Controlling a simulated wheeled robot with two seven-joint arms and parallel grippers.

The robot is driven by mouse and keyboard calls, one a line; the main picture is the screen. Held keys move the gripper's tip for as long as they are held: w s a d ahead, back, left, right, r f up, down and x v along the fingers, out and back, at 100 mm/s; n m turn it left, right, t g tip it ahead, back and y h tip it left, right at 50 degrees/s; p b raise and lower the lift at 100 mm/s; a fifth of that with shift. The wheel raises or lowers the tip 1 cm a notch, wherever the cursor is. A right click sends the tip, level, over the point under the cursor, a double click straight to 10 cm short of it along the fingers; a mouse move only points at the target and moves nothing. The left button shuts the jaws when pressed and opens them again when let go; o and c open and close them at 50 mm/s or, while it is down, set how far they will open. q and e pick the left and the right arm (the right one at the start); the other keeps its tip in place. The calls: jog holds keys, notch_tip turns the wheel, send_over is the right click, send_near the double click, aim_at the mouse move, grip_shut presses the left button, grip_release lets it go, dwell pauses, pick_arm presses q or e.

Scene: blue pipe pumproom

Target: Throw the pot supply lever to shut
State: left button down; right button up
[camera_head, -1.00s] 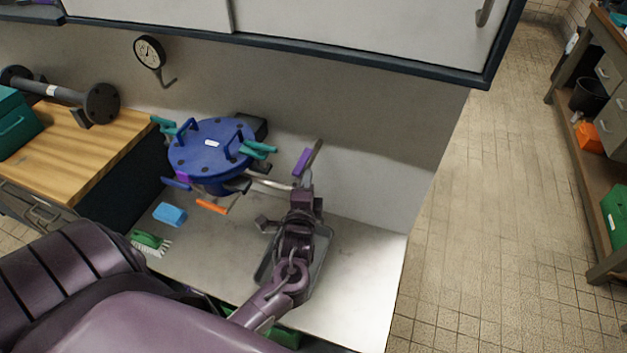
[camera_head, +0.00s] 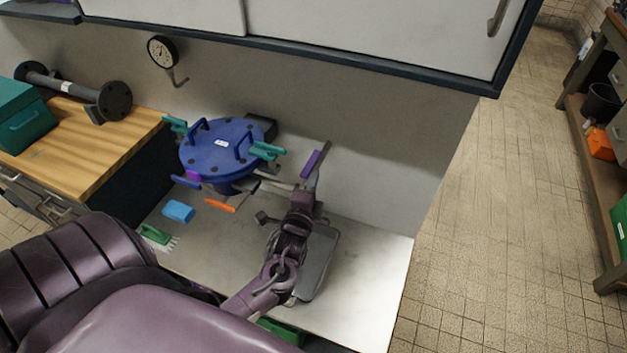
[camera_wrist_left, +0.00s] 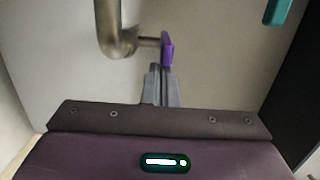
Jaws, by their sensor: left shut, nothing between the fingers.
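The purple lever (camera_head: 311,163) slants up beside a thin pipe (camera_head: 325,160) at the back of the bench. In the left wrist view the lever (camera_wrist_left: 167,49) sits on a short stem from the pipe's elbow (camera_wrist_left: 118,44). I take it to be the supply lever; no label is readable. My left gripper (camera_head: 303,190) is just below and in front of it. In the wrist view its closed fingers (camera_wrist_left: 160,72) reach the lever's lower end; I cannot tell whether they touch. The blue lidded pot (camera_head: 215,155) stands left of the gripper. My right gripper is not in view.
A grey tray (camera_head: 320,262) lies under my left arm. A blue block (camera_head: 178,211), a green brush (camera_head: 155,235) and an orange handle (camera_head: 220,205) are at the left. A wall cabinet (camera_head: 380,30) overhangs the bench. The bench's right end is clear.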

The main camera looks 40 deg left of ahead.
pick_arm(q)
jog(key=shift+s+a+m+t+h+p, duration=0.15)
jog(key=shift+a+m+t+h+p, duration=0.1)
jog(key=shift+m+h, duration=0.3)
jog(key=shift+s+a+m+t+h+p, duration=0.15)
jog(key=shift+m+h+p, duration=0.15)
jog(key=shift+h, duration=0.45)
jog(key=shift+s+a+p, duration=0.25)
jog(key=shift+a+p, duration=0.25)
jog(key=shift+a, duration=0.3)
